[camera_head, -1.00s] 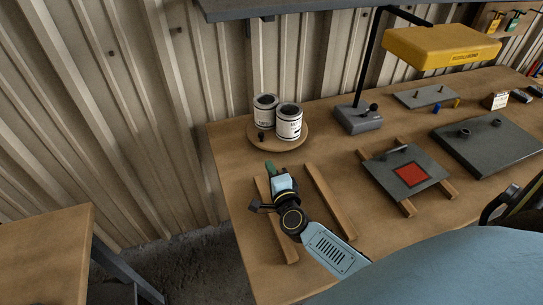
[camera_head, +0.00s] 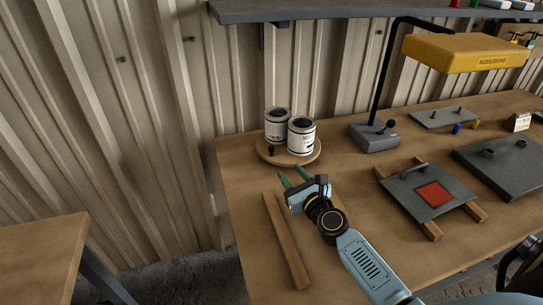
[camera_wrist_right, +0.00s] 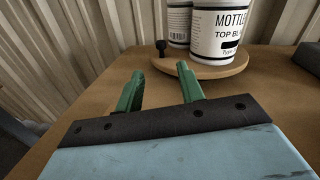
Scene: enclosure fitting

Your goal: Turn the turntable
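The turntable (camera_head: 283,160) is a round wooden disc at the back left of the workbench. It also shows at the top of the right wrist view (camera_wrist_right: 205,70). Two white labelled cans, a left one (camera_head: 277,127) and a right one (camera_head: 301,137), stand on it. A small black knob (camera_head: 270,150) rises from its near-left edge; it also shows in the wrist view (camera_wrist_right: 160,47). My right gripper (camera_head: 291,178) is in front of the turntable, apart from it. Its two green fingers (camera_wrist_right: 160,85) are spread, with nothing between them. My left gripper is out of view.
A wooden strip (camera_head: 287,240) lies left of my right arm. A lamp with a yellow head (camera_head: 465,50) stands right of the turntable on a grey base (camera_head: 373,137). A grey plate with a red square (camera_head: 434,194) lies further right. A shelf (camera_head: 340,10) hangs above.

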